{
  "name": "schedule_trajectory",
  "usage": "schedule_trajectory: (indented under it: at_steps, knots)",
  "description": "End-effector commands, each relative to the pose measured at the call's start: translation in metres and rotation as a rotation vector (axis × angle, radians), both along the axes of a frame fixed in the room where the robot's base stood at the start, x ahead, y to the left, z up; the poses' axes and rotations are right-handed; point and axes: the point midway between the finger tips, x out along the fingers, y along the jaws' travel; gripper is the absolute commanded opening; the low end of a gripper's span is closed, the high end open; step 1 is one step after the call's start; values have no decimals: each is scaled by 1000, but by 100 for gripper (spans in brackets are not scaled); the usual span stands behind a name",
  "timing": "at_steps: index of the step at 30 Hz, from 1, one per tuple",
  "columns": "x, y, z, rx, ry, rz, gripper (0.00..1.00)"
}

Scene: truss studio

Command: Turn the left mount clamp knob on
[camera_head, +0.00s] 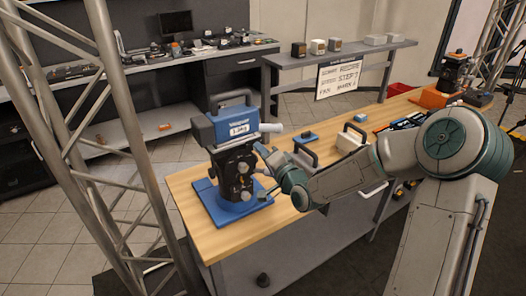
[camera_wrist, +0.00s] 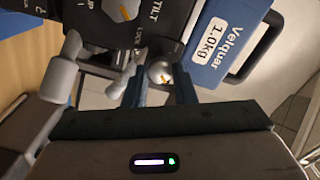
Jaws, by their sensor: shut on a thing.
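A blue unit marked "Velquar 1.0kg" (camera_head: 236,128) sits on a black mount (camera_head: 236,172) with several knobs, on a blue base plate (camera_head: 225,205). My gripper (camera_head: 264,174) reaches the mount's right side. In the wrist view, my gripper's two blue-grey fingers (camera_wrist: 160,90) are shut on a small silver knob (camera_wrist: 160,71) with an orange mark. A larger knob (camera_wrist: 122,9) with an orange pointer sits beside the word "TILT". A grey lever-like part (camera_wrist: 62,78) stands left of the fingers. The lettering near the held knob is partly hidden.
A metal truss (camera_head: 112,130) stands at the left. The bench's front corner is clear.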

Motion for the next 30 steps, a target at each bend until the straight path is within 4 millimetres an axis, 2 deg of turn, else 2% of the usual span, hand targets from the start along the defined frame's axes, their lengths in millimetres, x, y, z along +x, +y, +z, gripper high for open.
schedule_trajectory:
  at_steps: [9, 24, 25, 27, 30]
  knots:
    - [0, 0, -1, 84, 60, 1, 1]
    - [0, 0, -1, 97, 69, 1, 1]
    - [0, 0, -1, 97, 69, 1, 30]
    - [0, 0, -1, 96, 68, 1, 46]
    - [0, 0, -1, 97, 67, 1, 46]
